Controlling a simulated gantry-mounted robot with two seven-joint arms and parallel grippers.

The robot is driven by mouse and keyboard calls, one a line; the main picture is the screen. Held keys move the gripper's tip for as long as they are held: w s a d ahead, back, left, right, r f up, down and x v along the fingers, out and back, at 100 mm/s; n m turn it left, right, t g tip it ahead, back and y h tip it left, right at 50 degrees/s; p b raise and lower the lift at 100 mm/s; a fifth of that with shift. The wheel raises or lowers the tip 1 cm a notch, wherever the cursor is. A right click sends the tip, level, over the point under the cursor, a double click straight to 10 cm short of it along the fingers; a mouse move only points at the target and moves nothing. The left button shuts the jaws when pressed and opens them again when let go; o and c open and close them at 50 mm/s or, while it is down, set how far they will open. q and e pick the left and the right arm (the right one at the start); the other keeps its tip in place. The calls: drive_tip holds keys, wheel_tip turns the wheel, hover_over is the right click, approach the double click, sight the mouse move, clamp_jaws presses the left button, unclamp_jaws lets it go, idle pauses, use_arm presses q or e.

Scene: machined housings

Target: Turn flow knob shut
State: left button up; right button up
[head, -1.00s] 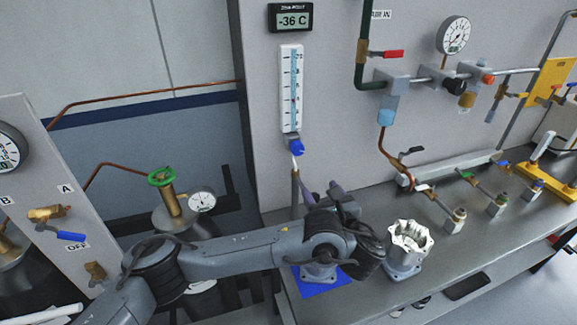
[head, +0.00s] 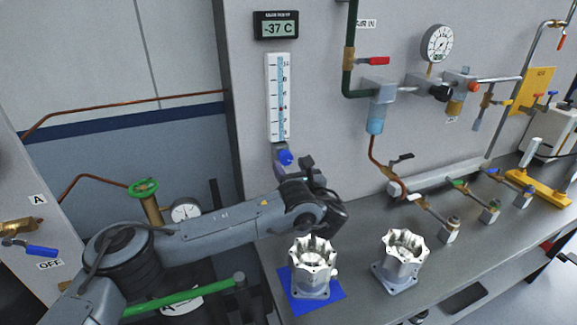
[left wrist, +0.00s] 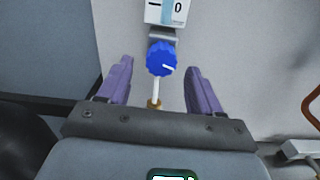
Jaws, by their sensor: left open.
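The blue flow knob (head: 286,157) sits at the foot of the white flow meter tube (head: 270,99) on the grey wall panel. In the left wrist view the ribbed blue knob (left wrist: 162,58) has a white mark pointing right. My left gripper (left wrist: 159,74) is open, with a purple finger to each side of the knob and visible gaps. In the head view the gripper (head: 296,167) is close below and beside the knob, its fingers partly hidden by the wrist. My right gripper is out of view.
A silver housing (head: 311,272) stands on a blue mat (head: 326,298), and another housing (head: 401,256) stands to its right on the grey bench (head: 462,262). A red-handled valve (head: 372,61) and gauge (head: 437,43) are on the panel at right. A display (head: 276,25) reads -37 C.

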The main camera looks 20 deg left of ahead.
use_arm(q)
drive_tip(key=shift+x, duration=1.05)
drive_tip(key=shift+c, duration=0.2)
drive_tip(key=c, duration=1)
